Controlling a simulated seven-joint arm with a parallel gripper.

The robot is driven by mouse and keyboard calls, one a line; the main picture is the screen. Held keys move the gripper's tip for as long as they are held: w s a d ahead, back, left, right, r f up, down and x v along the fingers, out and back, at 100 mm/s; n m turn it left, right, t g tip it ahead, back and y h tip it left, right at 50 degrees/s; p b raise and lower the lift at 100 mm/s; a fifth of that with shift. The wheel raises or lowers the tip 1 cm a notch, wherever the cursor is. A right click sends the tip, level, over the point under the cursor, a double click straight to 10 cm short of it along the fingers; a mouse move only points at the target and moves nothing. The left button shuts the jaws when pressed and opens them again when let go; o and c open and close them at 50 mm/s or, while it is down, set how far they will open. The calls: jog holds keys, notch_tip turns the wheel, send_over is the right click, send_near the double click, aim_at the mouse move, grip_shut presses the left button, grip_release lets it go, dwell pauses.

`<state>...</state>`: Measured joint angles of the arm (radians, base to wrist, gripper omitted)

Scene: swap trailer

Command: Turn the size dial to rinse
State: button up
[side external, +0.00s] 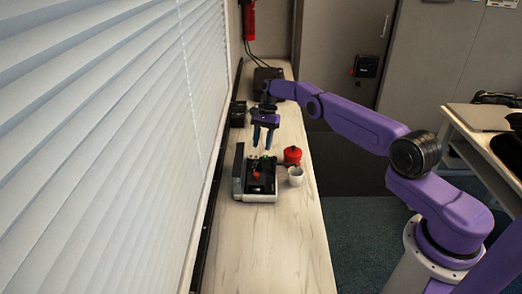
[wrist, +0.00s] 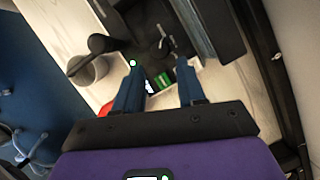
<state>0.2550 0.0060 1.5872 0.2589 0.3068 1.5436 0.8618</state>
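A black and light-grey machine (side external: 258,196) stands on the wooden counter in the side external view, with small green lights at its far end. My gripper (side external: 263,147) points down just above that far end, apparently clear of it. In the wrist view my gripper (wrist: 158,76) has its two blue fingers apart, with nothing held between them. Dark machine parts (wrist: 215,25) and a lit green spot (wrist: 133,63) lie beyond the fingertips. I cannot tell for certain which part is the size dial, nor read its setting.
Window blinds (side external: 110,120) border the counter's left. Dark objects (side external: 268,78) stand at the back. The near counter (side external: 265,250) is clear.

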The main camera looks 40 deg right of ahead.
jog(key=shift+d+r, duration=0.15)
jog(key=shift+r, duration=0.35)
jog(key=s+a+r+n+h, duration=0.15)
jog(key=a+r+n, duration=0.45)
jog(key=a+r, duration=0.6)
jog(key=s+a+r+n+h, duration=0.2)
jog(key=s+a+r+n, duration=0.5)
jog(key=s+a, duration=0.55)
jog(key=s+r+n+t, duration=0.1)
jog(key=s+r+n, duration=0.15)
jog(key=s, duration=0.75)
jog(key=s+r+n, duration=0.1)
jog(key=s+n, duration=0.3)
jog(key=s, duration=0.5)
jog(key=s+d+f+n, duration=0.1)
jog(key=s+d+n, duration=0.2)
jog(key=s, duration=0.4)
jog(key=s+d+f+n+t, duration=0.1)
jog(key=s+d+n, duration=0.2)
jog(key=s+d, duration=0.2)
jog(key=shift+s, duration=1.25)
